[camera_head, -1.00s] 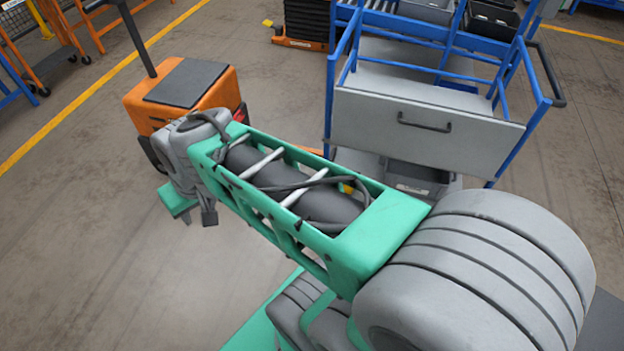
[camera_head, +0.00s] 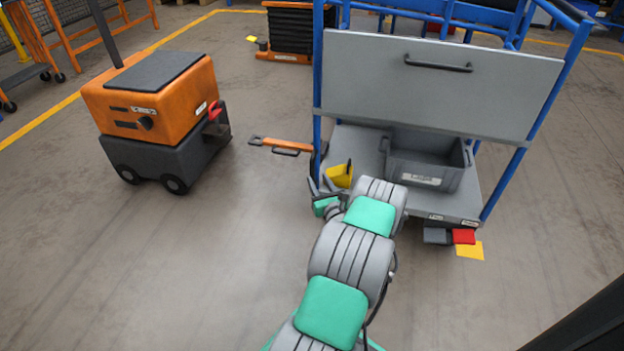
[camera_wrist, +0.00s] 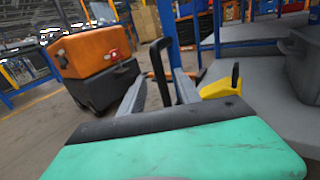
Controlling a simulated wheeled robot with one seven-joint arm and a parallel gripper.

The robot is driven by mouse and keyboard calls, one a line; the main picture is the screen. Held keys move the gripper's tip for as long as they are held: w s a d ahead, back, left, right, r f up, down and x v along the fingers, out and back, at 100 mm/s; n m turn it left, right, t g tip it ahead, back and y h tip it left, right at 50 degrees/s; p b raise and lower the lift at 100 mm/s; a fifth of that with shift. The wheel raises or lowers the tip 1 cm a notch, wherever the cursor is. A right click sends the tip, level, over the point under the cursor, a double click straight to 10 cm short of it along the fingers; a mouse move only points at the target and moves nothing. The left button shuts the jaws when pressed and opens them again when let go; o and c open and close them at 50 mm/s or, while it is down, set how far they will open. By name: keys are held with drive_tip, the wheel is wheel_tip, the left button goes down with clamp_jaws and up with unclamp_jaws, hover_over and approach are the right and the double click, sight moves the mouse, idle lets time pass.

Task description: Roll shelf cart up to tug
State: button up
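The orange tug (camera_head: 150,100) stands at the left in the head view, its red hitch part facing the cart; it also shows in the wrist view (camera_wrist: 90,55). The shelf cart (camera_head: 430,95) has a blue frame and grey panel and stands at the right. Its orange drawbar (camera_head: 290,147) points left towards the tug, with a clear gap between them. My gripper (camera_wrist: 160,78) is at the cart's lower left side. In the wrist view its fingers are apart, with a black upright handle (camera_wrist: 156,60) showing between them; I cannot tell whether they touch it.
A grey bin (camera_head: 425,165) and a yellow piece (camera_head: 340,175) are on the cart's lower deck. Red and yellow parts (camera_head: 465,240) show under its right corner. A black stack on an orange base (camera_head: 290,30) stands behind. Floor is free at the front left.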

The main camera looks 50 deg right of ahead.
sight(313, 171)
drive_tip(key=b+x, duration=0.1)
drive_tip(key=x, duration=0.6)
drive_tip(key=shift+a+r+b, duration=0.1)
drive_tip(key=shift+r+b, duration=0.05)
drive_tip(key=shift+b, duration=0.25)
clamp_jaws()
idle(0.8)
